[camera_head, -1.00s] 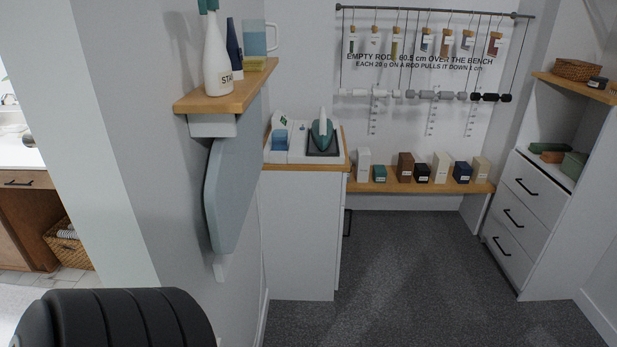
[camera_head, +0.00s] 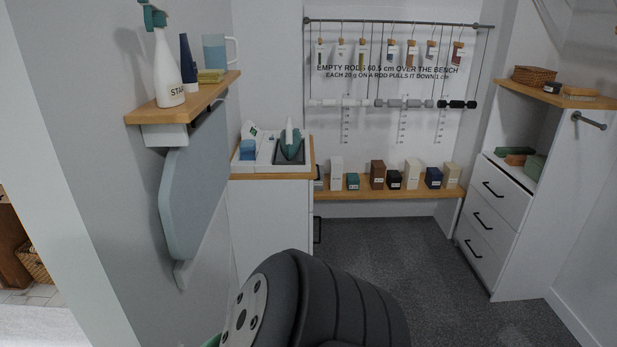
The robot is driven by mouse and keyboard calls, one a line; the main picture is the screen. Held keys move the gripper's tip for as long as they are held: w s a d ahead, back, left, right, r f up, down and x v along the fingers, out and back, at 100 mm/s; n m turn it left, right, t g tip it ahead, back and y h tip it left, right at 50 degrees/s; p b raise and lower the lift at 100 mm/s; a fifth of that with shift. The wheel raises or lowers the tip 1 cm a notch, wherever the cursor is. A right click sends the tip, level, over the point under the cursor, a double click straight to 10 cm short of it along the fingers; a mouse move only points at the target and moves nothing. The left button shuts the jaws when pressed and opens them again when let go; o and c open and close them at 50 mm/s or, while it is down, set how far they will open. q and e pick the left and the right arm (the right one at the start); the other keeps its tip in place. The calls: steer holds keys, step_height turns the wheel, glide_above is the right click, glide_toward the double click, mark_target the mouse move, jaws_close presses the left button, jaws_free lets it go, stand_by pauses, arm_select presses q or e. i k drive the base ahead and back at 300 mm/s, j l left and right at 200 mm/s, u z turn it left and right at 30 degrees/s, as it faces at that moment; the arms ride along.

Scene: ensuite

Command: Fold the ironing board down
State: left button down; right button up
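The ironing board (camera_head: 195,190) is a pale blue-grey panel. It hangs upright, folded flat along the left wall, below a small wooden shelf (camera_head: 190,100). A white bracket (camera_head: 181,274) shows on the wall under its lower end. A black ribbed part of my own arm (camera_head: 325,305) fills the bottom middle, right of the board and apart from it in the picture. Neither gripper's fingers are in the frame.
The shelf above the board holds a white spray bottle (camera_head: 167,70), a dark blue bottle (camera_head: 188,62), a blue jug (camera_head: 215,54) and a yellow sponge (camera_head: 210,76). An iron (camera_head: 290,143) stands on a white cabinet (camera_head: 270,220). Carpet (camera_head: 430,270) is clear at right.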

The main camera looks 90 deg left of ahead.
mark_target(195, 177)
steer(key=i+l, duration=0.1)
steer(key=i, duration=0.15)
steer(key=i+l+u, duration=0.1)
steer(key=u, duration=1.5)
